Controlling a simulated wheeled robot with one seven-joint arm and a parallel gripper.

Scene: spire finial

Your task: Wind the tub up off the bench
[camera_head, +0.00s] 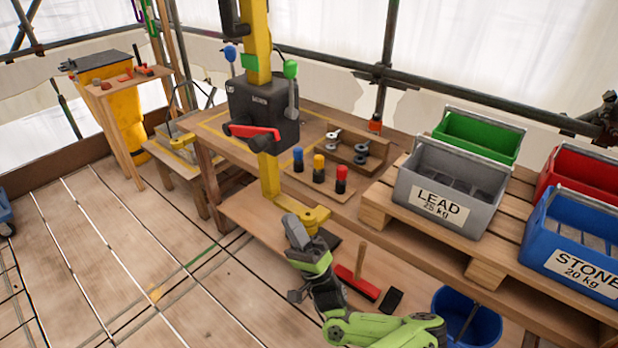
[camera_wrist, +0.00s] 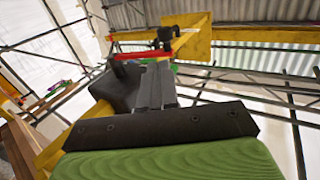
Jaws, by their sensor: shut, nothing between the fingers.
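A greyish open container (camera_head: 181,138) sits on the low bench (camera_head: 172,160) at left in the head view, with a thin dark hoop above it. It seems to be the tub, but it is small and partly unclear. The dark winch box (camera_head: 262,110) is on the yellow post (camera_head: 270,180), with a red bar (camera_head: 254,132) on its front, a blue-knobbed lever (camera_head: 230,54) and a green-knobbed lever (camera_head: 290,70). My gripper (camera_head: 293,222) is below and right of the box, apart from it. In the wrist view its fingers (camera_wrist: 156,84) are together and empty, pointing upward.
The long workbench holds blue, yellow and red pegs (camera_head: 318,168). A pallet (camera_head: 440,230) at right carries a grey LEAD crate (camera_head: 445,208), a blue STONE crate (camera_head: 570,255), and green and red crates. A red brush (camera_head: 357,283) and blue bucket (camera_head: 468,322) are low down.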

